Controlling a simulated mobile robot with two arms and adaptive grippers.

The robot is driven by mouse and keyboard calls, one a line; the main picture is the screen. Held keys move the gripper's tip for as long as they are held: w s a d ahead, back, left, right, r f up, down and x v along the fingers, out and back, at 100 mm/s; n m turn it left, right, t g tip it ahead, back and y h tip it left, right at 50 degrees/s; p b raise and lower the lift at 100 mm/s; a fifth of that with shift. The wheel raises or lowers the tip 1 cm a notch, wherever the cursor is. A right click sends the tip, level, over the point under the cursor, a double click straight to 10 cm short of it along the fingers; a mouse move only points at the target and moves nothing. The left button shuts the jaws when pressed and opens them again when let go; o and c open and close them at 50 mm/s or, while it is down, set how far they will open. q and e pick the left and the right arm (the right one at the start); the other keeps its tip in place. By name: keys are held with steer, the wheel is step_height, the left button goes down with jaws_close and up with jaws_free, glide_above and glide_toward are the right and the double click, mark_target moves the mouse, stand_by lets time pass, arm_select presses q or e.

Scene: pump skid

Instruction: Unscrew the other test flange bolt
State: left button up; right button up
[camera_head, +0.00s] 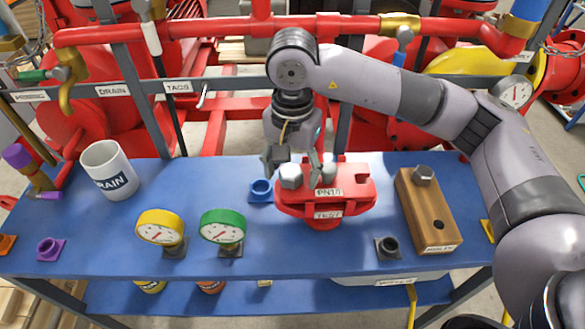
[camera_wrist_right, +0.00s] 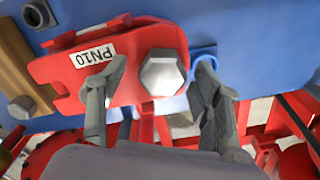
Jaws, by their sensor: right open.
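The red test flange (camera_head: 350,193), labelled PN10 and TEST, stands on the blue bench top. A grey hex bolt (camera_head: 291,176) sits at its left end; in the right wrist view the bolt head (camera_wrist_right: 162,73) shows large against the red flange (camera_wrist_right: 60,83). My right gripper (camera_head: 296,163) is open above that end. In the right wrist view its fingers (camera_wrist_right: 157,78) stand on either side of the bolt head, with a gap on each side. Another hex bolt (camera_head: 423,174) stands in the wooden block (camera_head: 420,205), with an empty hole in front. My left gripper is out of view.
A white DRAIN mug (camera_head: 109,170) stands at left. Yellow (camera_head: 159,226) and green (camera_head: 222,225) gauges stand at the front. A blue socket (camera_head: 261,190) is close to the flange's left end. A dark socket (camera_head: 388,247) lies before the block. Red pipes (camera_head: 210,31) run behind.

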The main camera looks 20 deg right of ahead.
step_height(320, 180, up, 12)
steer(key=shift+f, duration=0.15)
stand_by(0.7)
